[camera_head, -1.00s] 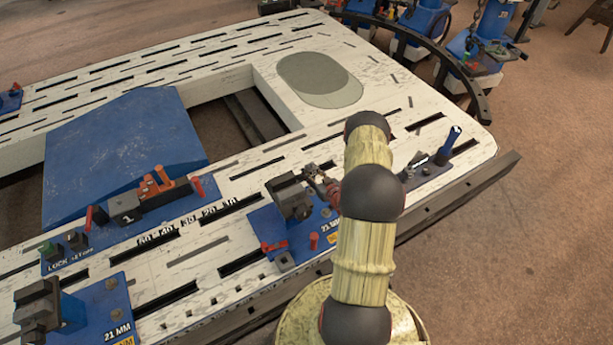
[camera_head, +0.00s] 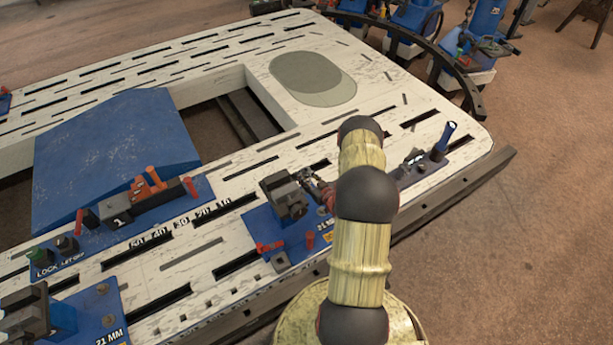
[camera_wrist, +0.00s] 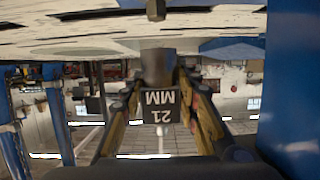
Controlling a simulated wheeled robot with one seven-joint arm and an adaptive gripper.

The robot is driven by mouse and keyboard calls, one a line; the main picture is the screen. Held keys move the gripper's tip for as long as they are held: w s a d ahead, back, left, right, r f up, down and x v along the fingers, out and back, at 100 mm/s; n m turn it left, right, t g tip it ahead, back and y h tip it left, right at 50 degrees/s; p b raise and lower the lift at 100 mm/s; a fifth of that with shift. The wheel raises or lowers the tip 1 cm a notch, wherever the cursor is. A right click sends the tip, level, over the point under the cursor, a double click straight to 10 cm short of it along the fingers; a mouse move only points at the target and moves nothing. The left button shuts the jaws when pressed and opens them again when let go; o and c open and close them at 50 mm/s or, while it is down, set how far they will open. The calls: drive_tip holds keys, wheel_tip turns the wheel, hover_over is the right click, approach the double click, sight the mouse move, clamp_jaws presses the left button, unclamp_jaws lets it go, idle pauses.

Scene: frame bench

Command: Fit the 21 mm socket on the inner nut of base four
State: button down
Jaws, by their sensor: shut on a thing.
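My gripper (camera_wrist: 160,88) is shut on a dark socket (camera_wrist: 158,68); the black tag marked 21 MM (camera_wrist: 160,106) shows upside down between its fingers. A dark nut (camera_wrist: 156,9) shows at the top edge of the wrist view, apart from the socket's end. In the head view my gripper (camera_head: 318,188) is low over the bench, just right of a dark clamp (camera_head: 287,197) on a blue base plate (camera_head: 262,222). My arm hides part of this plate and its label. I cannot tell the base's number.
A blue post (camera_wrist: 292,90) stands close on the right of the wrist view. The slotted white bench (camera_head: 200,255) carries another base (camera_head: 98,300) marked 21 MM at lower left, a blue ramp (camera_head: 115,150), and a small stand with a blue-handled tool (camera_head: 444,138) at right.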

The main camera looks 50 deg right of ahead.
drive_tip(key=shift+f+b, duration=0.3)
drive_tip(key=shift+f, duration=0.7)
drive_tip(key=shift+f, duration=1.85)
idle(0.7)
drive_tip(key=c, duration=1.3)
unclamp_jaws()
drive_tip(key=shift+o, duration=0.2)
drive_tip(key=v, duration=1.2)
drive_tip(key=shift+d, duration=0.1)
